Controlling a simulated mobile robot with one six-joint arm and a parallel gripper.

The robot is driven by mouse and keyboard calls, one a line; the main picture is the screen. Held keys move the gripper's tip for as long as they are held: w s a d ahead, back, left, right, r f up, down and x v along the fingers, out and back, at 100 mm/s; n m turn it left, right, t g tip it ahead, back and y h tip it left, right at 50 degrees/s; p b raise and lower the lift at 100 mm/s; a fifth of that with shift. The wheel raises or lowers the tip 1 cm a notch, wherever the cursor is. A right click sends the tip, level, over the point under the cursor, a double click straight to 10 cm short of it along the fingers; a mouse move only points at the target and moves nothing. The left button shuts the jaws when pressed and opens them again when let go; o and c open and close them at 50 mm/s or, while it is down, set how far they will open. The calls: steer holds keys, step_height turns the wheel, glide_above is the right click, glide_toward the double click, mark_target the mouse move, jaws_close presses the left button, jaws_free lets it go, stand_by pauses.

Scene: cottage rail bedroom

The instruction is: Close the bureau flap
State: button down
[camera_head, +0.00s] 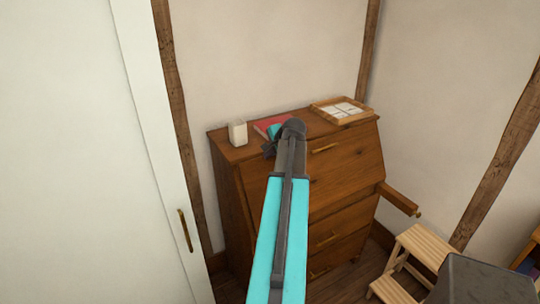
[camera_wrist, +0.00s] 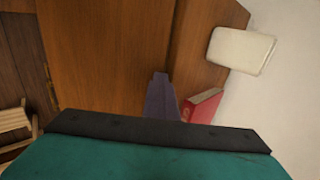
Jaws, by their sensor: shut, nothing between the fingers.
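The wooden bureau (camera_head: 225,150) stands against the wall. Its sloping flap (camera_head: 345,160) is up, leaning against the bureau's front just below the top, with a brass handle near its upper edge. I see no clear gap along its visible edge; my arm hides part of it. The flap also fills much of the wrist view (camera_wrist: 110,50). My gripper (camera_head: 268,151) is near the upper front edge, partly hidden behind my wrist. In the wrist view its fingers (camera_wrist: 160,95) are together and empty, over the upper edge area; contact cannot be told.
On the bureau top are a white block-like object (camera_head: 238,132), a red book (camera_head: 268,125) and a framed tray (camera_head: 342,110). A wooden support arm (camera_head: 399,198) sticks out at the bureau's right. A step stool (camera_head: 425,243) stands at right, a white door (camera_head: 80,150) at left.

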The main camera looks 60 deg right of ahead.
steer(key=shift+w+r, duration=0.2)
steer(key=shift+s+a+r+p, duration=0.15)
steer(key=shift+s+a+p, duration=0.1)
steer(key=shift+p, duration=0.15)
steer(key=s+b+v, duration=0.1)
steer(key=b+v, duration=0.1)
steer(key=v, duration=1.1)
steer(key=shift+f, duration=0.35)
